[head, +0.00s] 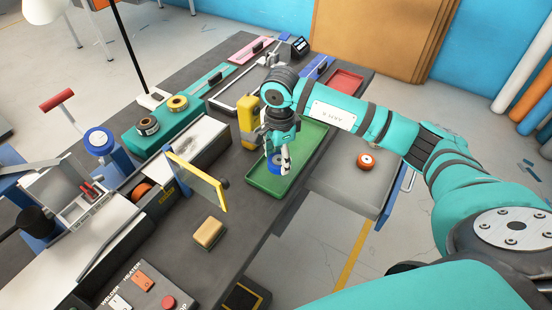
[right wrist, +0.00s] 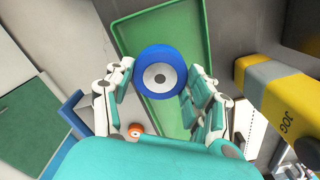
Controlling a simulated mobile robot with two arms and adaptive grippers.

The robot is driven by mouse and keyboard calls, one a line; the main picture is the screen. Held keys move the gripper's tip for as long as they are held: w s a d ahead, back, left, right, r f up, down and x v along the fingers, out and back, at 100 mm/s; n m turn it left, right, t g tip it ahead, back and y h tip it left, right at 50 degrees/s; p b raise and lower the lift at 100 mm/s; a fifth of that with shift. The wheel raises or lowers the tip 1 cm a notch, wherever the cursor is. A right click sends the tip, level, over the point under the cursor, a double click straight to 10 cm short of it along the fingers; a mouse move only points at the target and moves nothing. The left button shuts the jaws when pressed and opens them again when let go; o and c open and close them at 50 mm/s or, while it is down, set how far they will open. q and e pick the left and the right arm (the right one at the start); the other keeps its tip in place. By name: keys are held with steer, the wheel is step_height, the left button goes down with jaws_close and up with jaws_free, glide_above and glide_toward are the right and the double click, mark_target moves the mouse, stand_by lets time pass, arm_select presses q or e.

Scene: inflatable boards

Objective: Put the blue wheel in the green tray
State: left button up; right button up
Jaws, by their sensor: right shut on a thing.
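The blue wheel (head: 276,169) has a pale hub and is between the fingers of my right gripper (head: 277,155). In the right wrist view the wheel (right wrist: 160,74) sits between the two green-and-white fingers of the gripper (right wrist: 158,88), which is shut on it. The green tray (head: 311,150) is long and shallow with a low rim. The wheel is over the tray's left part in the head view; its exact height above the floor is hard to tell. The tray (right wrist: 150,28) also shows behind the wheel in the right wrist view. My left gripper is not in view.
A yellow device (head: 246,122) stands close beside the tray. An orange wheel (head: 366,160) lies on a grey surface to the right. A red tray (head: 346,81) is beyond. A teal block with tape rolls (head: 178,124) and a yellow-framed panel (head: 197,181) stand left.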

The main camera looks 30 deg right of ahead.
mark_target(277, 157)
steer(key=shift+w, duration=0.3)
steer(key=f, duration=0.1)
steer(key=f+p, duration=0.1)
steer(key=f, duration=0.1)
steer(key=shift+w+a, duration=0.15)
steer(key=shift+w, duration=0.15)
steer(key=shift+f, duration=0.35)
steer(key=shift+f, duration=0.15)
steer(key=o, duration=1.2)
steer(key=shift+o, duration=0.2)
